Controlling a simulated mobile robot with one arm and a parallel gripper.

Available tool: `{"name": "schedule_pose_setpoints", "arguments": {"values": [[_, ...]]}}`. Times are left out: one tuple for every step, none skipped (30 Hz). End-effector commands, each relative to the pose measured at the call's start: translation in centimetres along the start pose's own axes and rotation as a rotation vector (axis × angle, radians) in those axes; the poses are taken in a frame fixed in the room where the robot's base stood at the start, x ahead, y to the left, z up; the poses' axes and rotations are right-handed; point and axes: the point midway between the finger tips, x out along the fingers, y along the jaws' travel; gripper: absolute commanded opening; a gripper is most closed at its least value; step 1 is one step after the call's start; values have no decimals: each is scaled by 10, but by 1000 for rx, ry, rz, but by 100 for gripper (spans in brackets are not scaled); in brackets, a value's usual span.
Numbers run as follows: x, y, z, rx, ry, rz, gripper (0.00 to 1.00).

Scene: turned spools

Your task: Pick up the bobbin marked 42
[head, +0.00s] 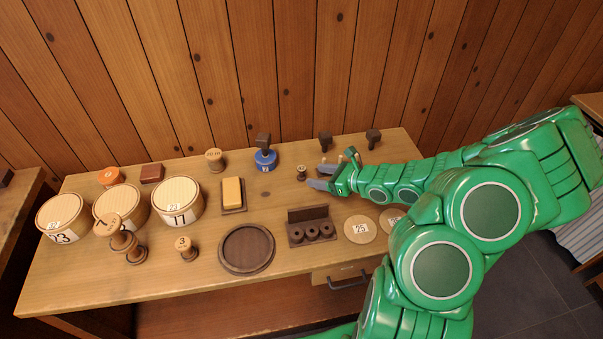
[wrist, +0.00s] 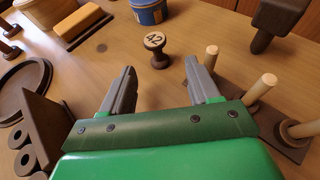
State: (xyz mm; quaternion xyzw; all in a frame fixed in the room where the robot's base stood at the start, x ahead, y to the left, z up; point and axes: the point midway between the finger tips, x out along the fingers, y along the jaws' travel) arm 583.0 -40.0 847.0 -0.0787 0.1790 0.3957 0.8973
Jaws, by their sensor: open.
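The bobbin marked 42 (wrist: 155,44) stands upright on the table, a small dark spool with a pale top. It also shows in the head view (head: 301,173), just left of my fingertips. My gripper (head: 316,177) is open and empty, low over the table. In the wrist view my gripper's two grey fingers (wrist: 160,66) point toward the bobbin. The bobbin sits just beyond the fingertips, roughly midway between their lines, and is not between the fingers.
A blue tin (head: 265,160) stands behind the bobbin. Wooden pegs (wrist: 258,90) rise right of my fingers. A dark rack with rings (head: 311,228) and a round dark tray (head: 246,249) are nearer the front. Round boxes (head: 177,203) and other spools stand at the left.

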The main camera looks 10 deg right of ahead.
Motion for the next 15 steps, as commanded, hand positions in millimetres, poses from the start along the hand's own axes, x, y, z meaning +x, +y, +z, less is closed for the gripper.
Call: {"name": "schedule_pose_setpoints", "arguments": {"values": [[2, 0, 0, 0, 0, 1, 61], [4, 0, 0, 0, 0, 1, 61], [5, 1, 0, 0, 0, 1, 61], [6, 1, 0, 0, 0, 1, 61], [8, 1, 0, 0, 0, 1, 61], [11, 1, 0, 0, 0, 2, 61], [14, 2, 0, 0, -1, 2, 61], [17, 2, 0, 1, -1, 3, 61], [21, 3, 0, 1, -1, 3, 61], [24, 3, 0, 1, -1, 2, 61], [27, 3, 0, 1, -1, 3, 61], [31, 4, 0, 1, -1, 3, 61], [34, 4, 0, 2, -1, 3, 61], [36, 4, 0, 2, -1, 3, 61], [40, 4, 0, 0, 0, 3, 61]]}}
